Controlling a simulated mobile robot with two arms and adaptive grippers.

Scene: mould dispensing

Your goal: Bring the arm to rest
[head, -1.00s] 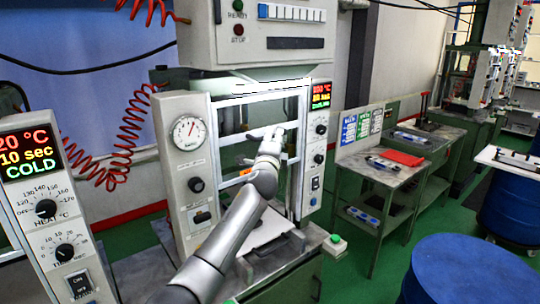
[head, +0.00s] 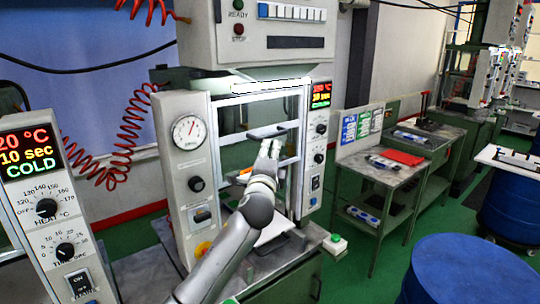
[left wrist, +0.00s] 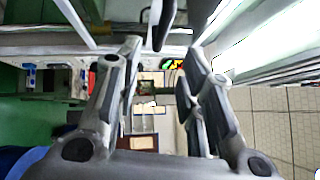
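My left arm reaches in from the bottom of the head view, and its gripper (head: 270,146) is inside the press frame, pointing up and away. In the left wrist view the two fingers (left wrist: 163,65) stand apart with a clear gap between them, so the gripper is open and empty. A dark flat piece (head: 266,131) shows just above the fingertips in the head view; I cannot tell whether they touch it. My right gripper is not in view.
The press's gauge panel (head: 191,170) stands left of my arm and its control column (head: 318,150) right of it. A white plate (head: 275,229) lies on the press bed below. A blue drum (head: 470,270) stands at the lower right; green floor lies between.

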